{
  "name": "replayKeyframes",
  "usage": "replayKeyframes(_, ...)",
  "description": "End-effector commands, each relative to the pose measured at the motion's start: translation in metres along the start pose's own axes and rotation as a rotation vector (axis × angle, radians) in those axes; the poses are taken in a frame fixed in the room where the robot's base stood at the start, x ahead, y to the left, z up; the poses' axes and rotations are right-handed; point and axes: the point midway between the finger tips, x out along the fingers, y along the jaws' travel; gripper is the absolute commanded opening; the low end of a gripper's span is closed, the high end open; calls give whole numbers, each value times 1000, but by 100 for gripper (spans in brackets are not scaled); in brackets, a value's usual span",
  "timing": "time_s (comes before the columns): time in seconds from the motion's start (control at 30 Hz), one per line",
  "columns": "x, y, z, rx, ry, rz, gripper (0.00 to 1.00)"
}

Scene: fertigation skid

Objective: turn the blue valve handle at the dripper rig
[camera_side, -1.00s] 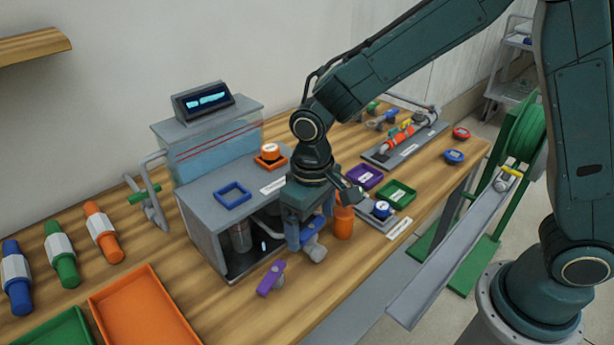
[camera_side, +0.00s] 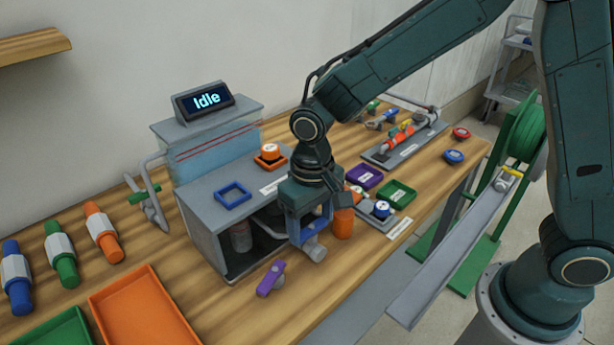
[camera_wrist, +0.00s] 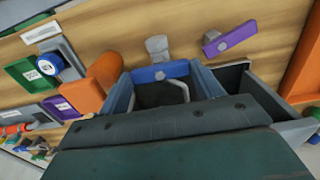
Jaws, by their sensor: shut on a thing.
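My gripper (camera_side: 309,230) points down at the front right of the grey cabinet (camera_side: 205,245). Its two fingers stand on either side of the blue valve handle (camera_wrist: 160,72) and are shut on it. A little of the blue handle (camera_side: 320,228) also shows in the side view, with a grey pipe end (camera_side: 316,252) just below it. In the wrist view this grey pipe end (camera_wrist: 157,46) sits beyond the handle. My wrist hides part of the handle and its mount.
A purple handle (camera_side: 270,278) stands left of my gripper and an orange cylinder (camera_side: 343,222) close on its right. Further right are a blue knob (camera_side: 381,209), a green tray (camera_side: 397,193) and a purple tray (camera_side: 364,177). The display (camera_side: 205,100) reads "Idle".

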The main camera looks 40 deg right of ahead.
Motion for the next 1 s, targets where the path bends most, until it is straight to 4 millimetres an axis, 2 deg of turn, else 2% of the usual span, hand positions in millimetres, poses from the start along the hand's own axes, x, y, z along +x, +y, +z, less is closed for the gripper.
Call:
replayKeyframes(0.17,0,0,-1,4,2,0,43)
replayKeyframes(0.2,0,0,-1,5,2,0,71)
replayKeyframes(0.3,0,0,0,4,2,0,87)
replayKeyframes(0.73,-4,0,-1,1,3,-1,87)
replayKeyframes(1.0,-30,0,-1,1,5,-2,87)
